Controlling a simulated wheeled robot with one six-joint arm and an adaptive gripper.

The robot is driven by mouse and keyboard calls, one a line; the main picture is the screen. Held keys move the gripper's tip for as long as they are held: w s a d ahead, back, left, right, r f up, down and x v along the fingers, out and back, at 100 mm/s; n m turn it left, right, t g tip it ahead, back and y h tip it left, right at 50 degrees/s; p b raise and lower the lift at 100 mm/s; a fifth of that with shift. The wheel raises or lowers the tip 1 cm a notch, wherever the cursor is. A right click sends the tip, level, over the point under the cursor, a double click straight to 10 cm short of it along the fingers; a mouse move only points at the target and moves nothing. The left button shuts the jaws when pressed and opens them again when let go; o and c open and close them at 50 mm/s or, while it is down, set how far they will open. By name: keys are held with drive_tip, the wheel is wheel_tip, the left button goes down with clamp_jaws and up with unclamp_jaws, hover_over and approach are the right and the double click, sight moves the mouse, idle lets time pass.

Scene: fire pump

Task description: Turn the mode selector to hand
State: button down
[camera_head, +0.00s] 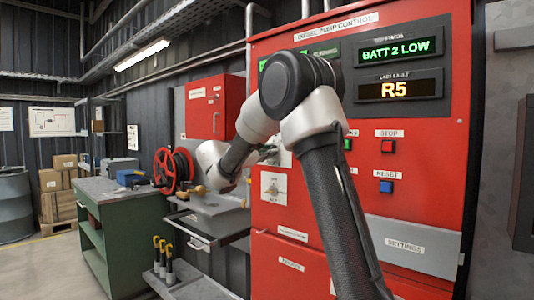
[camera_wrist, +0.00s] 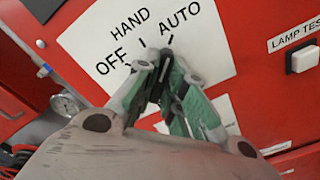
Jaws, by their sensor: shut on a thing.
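The mode selector's white plate (camera_wrist: 97,41) fills the upper middle of the wrist view. It is marked OFF at left, HAND in the middle and AUTO at right, and appears tilted. The black selector knob (camera_wrist: 165,62) sits below these marks. My gripper (camera_wrist: 162,84) is shut on the knob, with its green-padded fingers on either side. The fingers hide most of the knob, and its exact pointing is hard to tell; its visible tip lies near the AUTO side. In the head view, my gripper (camera_head: 268,152) is at the panel, and my arm hides much of the area.
The red pump cabinet (camera_head: 455,190) has displays reading BATT 2 LOW and R5. Stop (camera_head: 388,147) and reset (camera_head: 386,187) buttons are to the right. A white lamp test button (camera_wrist: 303,60) is right of the plate. A red handwheel (camera_head: 172,170) and green bench (camera_head: 120,235) stand left.

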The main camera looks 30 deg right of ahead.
drive_tip(key=n, duration=0.9)
drive_tip(key=shift+n, duration=0.3)
idle(0.4)
drive_tip(key=c, duration=1.5)
unclamp_jaws()
